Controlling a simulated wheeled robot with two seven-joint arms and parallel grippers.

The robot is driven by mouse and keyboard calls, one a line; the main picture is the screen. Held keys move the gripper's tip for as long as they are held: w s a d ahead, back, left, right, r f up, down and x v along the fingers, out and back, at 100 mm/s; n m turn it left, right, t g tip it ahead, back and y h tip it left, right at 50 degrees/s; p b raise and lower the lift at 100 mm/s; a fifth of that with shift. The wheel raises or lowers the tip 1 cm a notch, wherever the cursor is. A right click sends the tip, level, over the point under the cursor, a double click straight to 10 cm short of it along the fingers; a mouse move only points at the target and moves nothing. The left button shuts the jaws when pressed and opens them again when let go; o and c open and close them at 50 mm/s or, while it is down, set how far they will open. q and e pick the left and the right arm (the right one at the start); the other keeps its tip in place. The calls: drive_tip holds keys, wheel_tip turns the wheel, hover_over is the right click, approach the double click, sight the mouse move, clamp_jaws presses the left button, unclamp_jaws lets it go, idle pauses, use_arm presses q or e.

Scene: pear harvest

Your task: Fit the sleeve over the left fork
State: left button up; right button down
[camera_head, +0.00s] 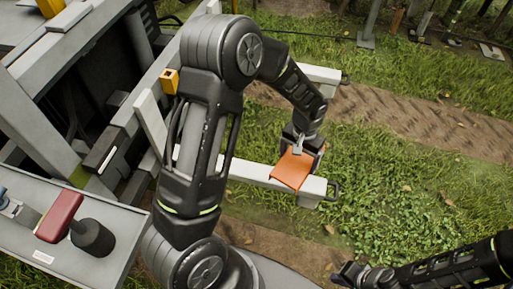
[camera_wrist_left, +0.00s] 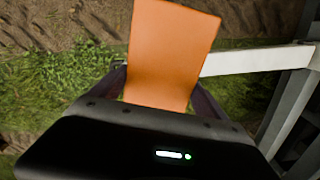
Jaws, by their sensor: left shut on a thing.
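The orange sleeve (camera_head: 291,171) is held in my left gripper (camera_head: 303,148), whose jaws are shut on it. In the head view it overlaps the nearer white fork (camera_head: 252,173) close to its tip. In the left wrist view the sleeve (camera_wrist_left: 168,55) stands up between the fingers, and the fork (camera_wrist_left: 255,60) runs from the right to behind or into it. I cannot tell whether the sleeve is around the fork or above it. A second white fork (camera_head: 318,74) lies farther back. My right gripper (camera_head: 350,272) is at the bottom right; its jaws are unclear.
The grey machine (camera_head: 50,100) that bears the forks stands at the left. A grey tray (camera_head: 75,262) at the lower left carries a red-handled tool (camera_head: 60,216). A small yellow block (camera_head: 169,80) sits on the machine's frame. Grass and a dirt track lie open at the right.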

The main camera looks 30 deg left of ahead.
use_arm(q)
drive_tip(key=shift+a+f+b, duration=0.2)
drive_tip(key=shift+f+b, duration=0.1)
drive_tip(key=shift+b, duration=0.05)
drive_tip(key=a+f+m+b, duration=0.5)
drive_tip(key=a+m+b, duration=0.2)
drive_tip(key=a, duration=0.1)
drive_tip(key=a+f+m+b, duration=0.5)
drive_tip(key=a+m+b, duration=0.2)
drive_tip(key=a+b, duration=0.1)
drive_tip(key=shift+a, duration=0.4)
drive_tip(key=shift+f, duration=0.1)
drive_tip(key=b, duration=0.6)
hover_over(253, 170)
drive_tip(key=shift+f, duration=3.15)
drive_tip(key=shift+f+b, duration=0.75)
drive_tip(key=shift+f, duration=1.1)
